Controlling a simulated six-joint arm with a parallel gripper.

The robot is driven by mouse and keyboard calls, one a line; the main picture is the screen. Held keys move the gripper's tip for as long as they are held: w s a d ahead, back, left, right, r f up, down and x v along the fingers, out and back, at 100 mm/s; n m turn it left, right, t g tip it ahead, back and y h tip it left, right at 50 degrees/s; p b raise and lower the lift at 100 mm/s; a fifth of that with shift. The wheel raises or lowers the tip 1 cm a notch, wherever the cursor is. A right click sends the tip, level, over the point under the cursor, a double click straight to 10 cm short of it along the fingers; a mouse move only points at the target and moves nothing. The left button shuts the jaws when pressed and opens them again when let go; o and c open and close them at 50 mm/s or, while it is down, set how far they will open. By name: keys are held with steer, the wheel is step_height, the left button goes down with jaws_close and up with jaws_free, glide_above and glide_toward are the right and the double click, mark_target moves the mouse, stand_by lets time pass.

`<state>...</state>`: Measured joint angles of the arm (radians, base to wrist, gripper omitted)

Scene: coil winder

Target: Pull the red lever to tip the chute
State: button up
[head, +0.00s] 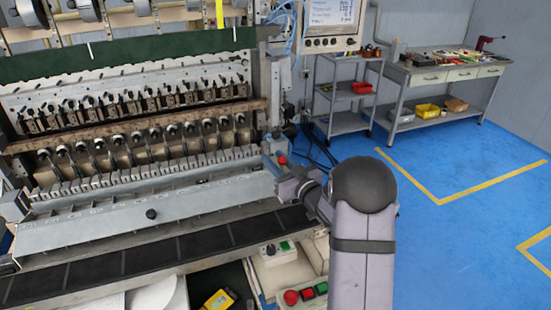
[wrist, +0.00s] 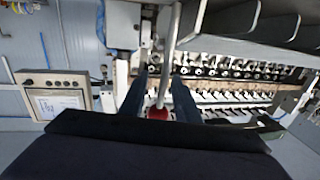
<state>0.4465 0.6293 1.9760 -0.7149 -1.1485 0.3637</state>
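The red lever shows in the wrist view as a pale rod with a red knob (wrist: 158,113). The knob lies between the two dark fingers of my gripper (wrist: 160,76). The fingers stand apart on either side of the rod, and I see background between the rod and the left finger. Whether a finger touches the knob is unclear. In the head view, the red knob (head: 282,160) shows at the right end of the winder, beside my gripper (head: 274,167). A long grey trough (head: 150,228), which looks like the chute, runs along the machine's front.
A black segmented belt (head: 150,258) runs in front of the trough. A control box with red and green buttons (head: 305,294) stands below my arm. A screen (head: 332,22), a grey cart (head: 346,90) and a workbench (head: 450,75) stand behind. The blue floor at right is clear.

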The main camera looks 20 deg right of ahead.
steer(key=shift+c, duration=0.2)
steer(key=shift+w, duration=0.1)
jaws_close()
steer(key=shift+r, duration=0.1)
